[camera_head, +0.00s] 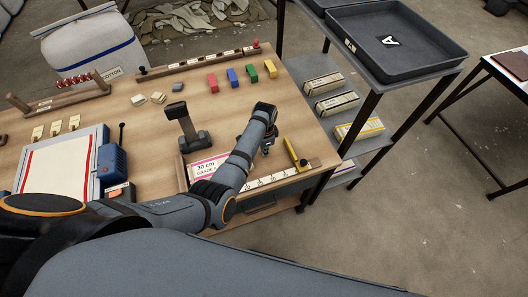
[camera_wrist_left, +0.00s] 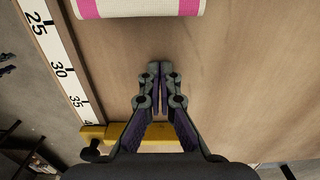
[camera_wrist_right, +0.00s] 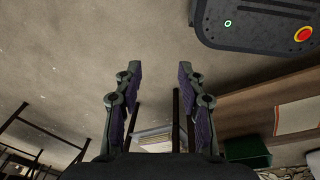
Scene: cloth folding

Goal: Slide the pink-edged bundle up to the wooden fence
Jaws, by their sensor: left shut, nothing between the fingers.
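The bundle (camera_wrist_left: 140,8) is white with a pink band at each end. It lies on the bench at the top edge of the left wrist view, cut off by the frame. A low wooden strip (camera_head: 181,172), which looks like the fence, stands left of my forearm. My left gripper (camera_head: 265,151) points down at the bench. In its wrist view its fingers (camera_wrist_left: 160,68) are shut and empty, apart from the bundle. My right gripper (camera_wrist_right: 157,75) is open and empty, off the bench.
A ruler (camera_head: 270,180) runs along the bench's front edge, with a yellow stop (camera_head: 295,155) at its right end. A pink-bordered card (camera_head: 207,164) reads 30 CM. A dark stand (camera_head: 185,125) rises behind it. Coloured blocks (camera_head: 250,72) lie farther back. A shelf rack (camera_head: 375,110) stands right.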

